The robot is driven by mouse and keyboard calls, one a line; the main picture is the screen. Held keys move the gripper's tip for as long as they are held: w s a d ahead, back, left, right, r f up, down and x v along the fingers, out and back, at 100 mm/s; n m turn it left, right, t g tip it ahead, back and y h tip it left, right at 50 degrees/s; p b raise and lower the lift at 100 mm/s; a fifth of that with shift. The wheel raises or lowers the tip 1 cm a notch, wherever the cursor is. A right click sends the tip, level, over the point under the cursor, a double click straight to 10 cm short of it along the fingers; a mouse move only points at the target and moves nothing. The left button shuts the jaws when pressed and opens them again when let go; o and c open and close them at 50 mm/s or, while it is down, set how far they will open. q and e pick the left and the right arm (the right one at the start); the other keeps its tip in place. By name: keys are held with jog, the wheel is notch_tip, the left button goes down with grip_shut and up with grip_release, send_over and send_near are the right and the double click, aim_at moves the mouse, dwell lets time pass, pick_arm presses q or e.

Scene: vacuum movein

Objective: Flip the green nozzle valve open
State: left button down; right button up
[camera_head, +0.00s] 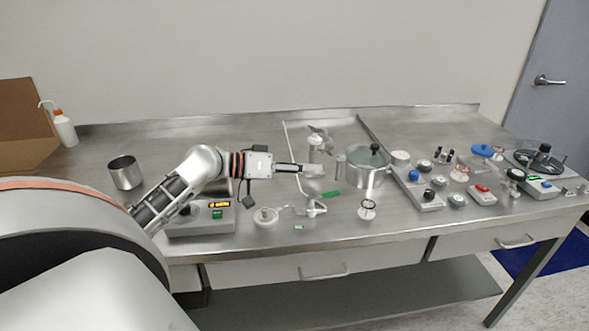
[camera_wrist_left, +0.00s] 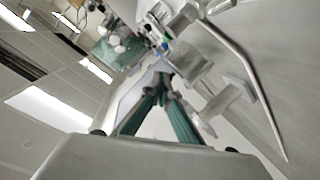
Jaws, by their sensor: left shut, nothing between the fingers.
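My left gripper (camera_head: 314,170) reaches in from the left over the bench, pointing right. Its fingers are shut with nothing between them; they also show shut in the left wrist view (camera_wrist_left: 164,84). Right by the fingertips are pale fittings (camera_wrist_left: 226,104), but I cannot tell whether they touch. A white valve fitting (camera_head: 314,208) stands just below the gripper in the head view. A green strip (camera_head: 331,194) lies on the bench beside it, and a smaller green tag (camera_head: 299,227) lies nearer the front. The green valve's lever is too small to make out. My right gripper is not in view.
A lidded steel pot (camera_head: 367,178) stands right of the gripper. A control box (camera_head: 202,222) sits under my left arm, with a round white part (camera_head: 265,217) to its right. Gauges and switch boxes crowd the right side. A steel cup (camera_head: 125,172) stands at left.

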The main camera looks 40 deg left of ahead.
aim_at(338, 192)
pick_arm(q)
jog(key=shift+w+d+f, duration=0.25)
jog(key=shift+d+f, duration=0.85)
jog(key=shift+f, duration=0.15)
jog(key=shift+s+d+f, duration=0.25)
jog(key=shift+d+f, duration=0.05)
jog(key=shift+f, duration=0.25)
jog(key=shift+d+f, duration=0.2)
jog(key=shift+s+d+f, duration=0.15)
jog(key=shift+s+d, duration=0.1)
jog(key=shift+d, duration=0.05)
jog(key=shift+d+f, duration=0.1)
jog(key=shift+f, duration=0.05)
